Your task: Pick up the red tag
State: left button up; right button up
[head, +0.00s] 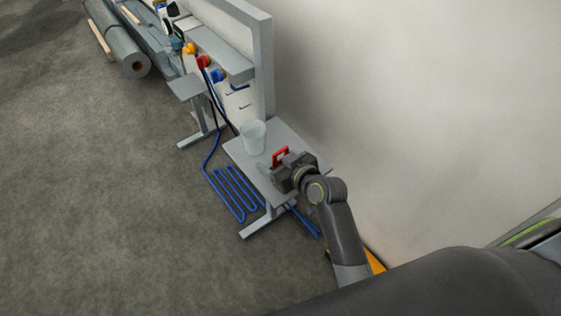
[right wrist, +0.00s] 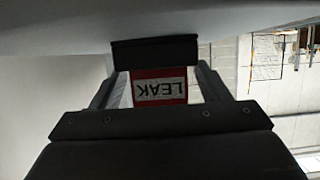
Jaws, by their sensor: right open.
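The red tag (head: 281,155) stands on the grey side table (head: 290,137), close to my right gripper (head: 268,172). In the right wrist view the tag (right wrist: 159,86) is red with a pale label reading LEAK, seen upside down. It appears between the two fingers of my right gripper (right wrist: 157,76), which are open with room on both sides. I cannot tell how deep the tag sits between them. My left gripper is not in view.
A clear cup (head: 252,137) stands on the table just left of the tag. A pale wall (head: 400,110) rises behind the table. Blue hose (head: 232,192) lies coiled on the floor below. A grey frame with coloured knobs (head: 203,62) stands further back.

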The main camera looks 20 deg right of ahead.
jog(key=shift+c, duration=0.3)
jog(key=c, duration=1)
jog(key=shift+r, duration=0.1)
notch_tip(320, 180, up, 10)
jog(key=p, duration=0.1)
